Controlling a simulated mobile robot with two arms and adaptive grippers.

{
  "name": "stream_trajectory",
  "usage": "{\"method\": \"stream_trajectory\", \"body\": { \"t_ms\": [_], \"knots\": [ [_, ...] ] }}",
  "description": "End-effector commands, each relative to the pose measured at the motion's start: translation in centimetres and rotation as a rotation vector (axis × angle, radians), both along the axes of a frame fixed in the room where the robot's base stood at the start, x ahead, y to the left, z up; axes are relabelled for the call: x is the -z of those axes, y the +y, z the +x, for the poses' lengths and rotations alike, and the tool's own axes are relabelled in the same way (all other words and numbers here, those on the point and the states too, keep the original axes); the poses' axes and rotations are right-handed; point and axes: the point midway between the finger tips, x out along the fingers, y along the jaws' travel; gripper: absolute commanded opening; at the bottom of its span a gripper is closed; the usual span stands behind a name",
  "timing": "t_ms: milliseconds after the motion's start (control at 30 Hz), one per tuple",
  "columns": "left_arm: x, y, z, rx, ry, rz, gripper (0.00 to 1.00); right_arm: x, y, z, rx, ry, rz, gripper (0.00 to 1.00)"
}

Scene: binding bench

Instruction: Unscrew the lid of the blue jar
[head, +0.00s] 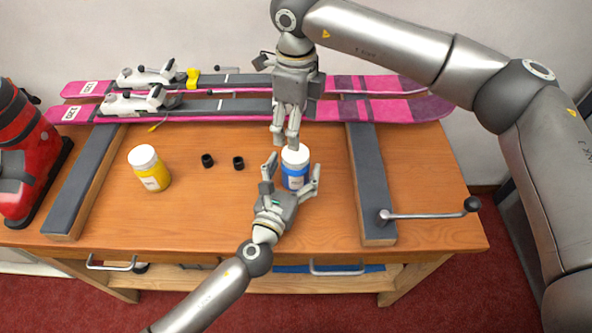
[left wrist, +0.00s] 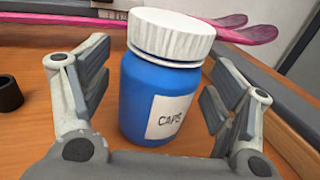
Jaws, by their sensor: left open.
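The blue jar (head: 294,180) stands upright on the bench, with its white ribbed lid (head: 295,154) on top. In the left wrist view the jar (left wrist: 140,95) has a white label reading CAPS, and the lid (left wrist: 172,35) sits on it. My left gripper (head: 291,180) is open, with one finger on each side of the jar; gaps show between the fingers and the jar. My right gripper (head: 286,138) points down just above and behind the lid, its fingers seeming close together. It does not show on the lid in the left wrist view.
A yellow jar (head: 151,170) with a white lid stands to the left. Two small black rings (head: 207,160) lie between the jars. Dark-topped wooden bars (head: 371,180) flank the work area. Pink skis (head: 230,108) lie across the back. A red boot (head: 22,150) stands far left.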

Motion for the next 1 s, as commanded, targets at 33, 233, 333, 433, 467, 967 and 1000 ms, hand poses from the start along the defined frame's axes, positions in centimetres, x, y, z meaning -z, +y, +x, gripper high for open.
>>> {"method": "stream_trajectory", "body": {
  "t_ms": [33,233,333,433,467,967,1000],
  "knots": [
    [-0.02,-0.17,0.47,0.0,0.0,0.0,0.81,-0.01,0.02,-0.01,0.0,0.0,0.0,0.74],
    [0.01,-0.42,1.15,0.001,0.001,-0.001,0.81,-0.02,0.02,-0.01,-0.001,0.0,0.0,0.74],
    [0.01,-0.43,1.16,0.001,0.001,-0.001,0.81,-0.01,0.03,-0.01,-0.001,0.0,0.0,0.74],
    [0.01,-0.42,1.15,0.001,0.001,-0.001,0.81,-0.01,0.03,-0.01,-0.001,0.0,0.0,0.74],
    [0.01,-0.42,1.15,0.001,0.001,-0.001,0.79,-0.01,0.03,-0.01,-0.001,0.0,0.0,0.74],
    [0.01,-0.4,1.13,0.0,0.001,-0.001,0.14,-0.01,0.03,-0.01,-0.001,0.0,0.0,0.74],
    [0.02,-0.4,1.12,0.0,0.001,-0.001,0.09,-0.01,0.03,-0.01,-0.001,0.0,0.0,0.74]
  ]
}}
